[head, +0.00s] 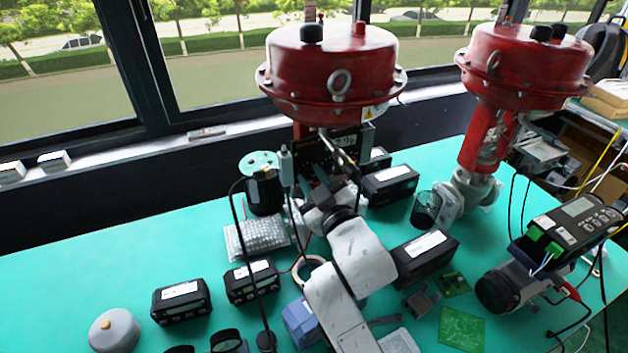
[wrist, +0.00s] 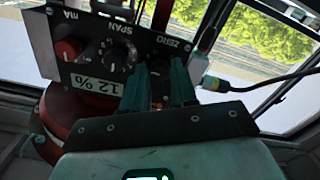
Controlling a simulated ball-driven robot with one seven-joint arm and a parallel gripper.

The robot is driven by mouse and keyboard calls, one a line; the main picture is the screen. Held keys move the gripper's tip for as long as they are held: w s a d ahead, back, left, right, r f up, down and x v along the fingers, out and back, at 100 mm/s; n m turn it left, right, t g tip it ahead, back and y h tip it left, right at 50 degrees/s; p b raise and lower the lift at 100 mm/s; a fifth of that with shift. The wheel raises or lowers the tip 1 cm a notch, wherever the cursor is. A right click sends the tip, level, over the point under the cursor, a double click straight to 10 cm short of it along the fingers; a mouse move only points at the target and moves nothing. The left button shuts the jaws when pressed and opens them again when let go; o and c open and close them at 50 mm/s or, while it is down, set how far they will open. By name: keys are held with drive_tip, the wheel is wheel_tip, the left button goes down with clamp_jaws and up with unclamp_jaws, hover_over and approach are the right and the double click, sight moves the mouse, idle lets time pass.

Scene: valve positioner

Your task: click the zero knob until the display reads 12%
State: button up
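The positioner's black front panel (wrist: 90,48) shows rotated in the wrist view, with mA, SPAN and ZERO lettering. Its white display (wrist: 97,85) appears to read 12%. The span knob (wrist: 117,60) is plainly visible. The zero knob is mostly hidden by my fingertips, below the ZERO lettering. My gripper (wrist: 161,72) reaches the panel at that spot, its two dark green fingers a small gap apart. I cannot tell whether they press on the knob. In the head view my gripper (head: 318,182) is in front of the positioner (head: 325,150), under the near red actuator (head: 333,72).
A red knob (wrist: 67,50) sits at the panel's end. A cable connector (wrist: 215,84) is close beside my fingers. A second red actuator (head: 525,60) stands at the right. Black meters (head: 182,300) and a bubble-wrap pack (head: 257,238) lie on the green bench (head: 60,290). Its left side is mostly clear.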

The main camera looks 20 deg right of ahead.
drive_tip(key=o, duration=0.4)
drive_tip(key=shift+c, duration=0.2)
drive_tip(key=s+b, duration=0.1)
drive_tip(key=s, duration=0.9)
drive_tip(key=shift+s+b, duration=0.35)
drive_tip(key=shift+s, duration=0.05)
